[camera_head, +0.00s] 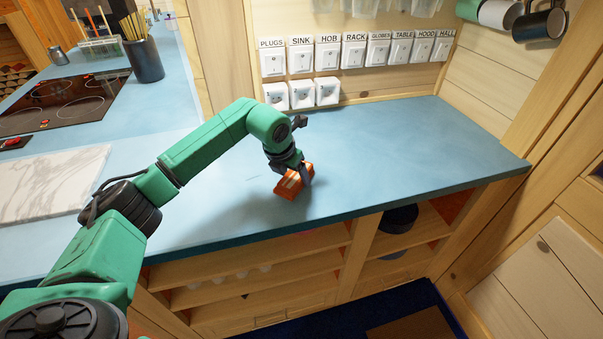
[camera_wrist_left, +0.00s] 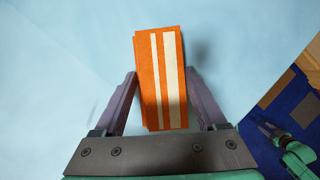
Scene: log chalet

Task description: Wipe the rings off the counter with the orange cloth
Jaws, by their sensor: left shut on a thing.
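The orange cloth (camera_head: 289,184) with pale stripes is a folded block at the front part of the blue counter (camera_head: 400,145). My left gripper (camera_head: 295,172) is shut on it from above. In the left wrist view the cloth (camera_wrist_left: 161,80) sits between the two fingers of the left gripper (camera_wrist_left: 160,100), and the counter (camera_wrist_left: 60,60) lies under it. I cannot tell for sure whether the cloth touches the counter. A faint dark mark (camera_head: 253,179) shows on the counter left of the cloth; I make out no clear rings.
A marble board (camera_head: 50,180) lies on the counter at left, with a black hob (camera_head: 65,100) behind it. Labelled switches (camera_head: 352,55) and sockets (camera_head: 301,95) line the back wall. Open shelves (camera_head: 270,275) sit below the front edge. The counter right of the cloth is clear.

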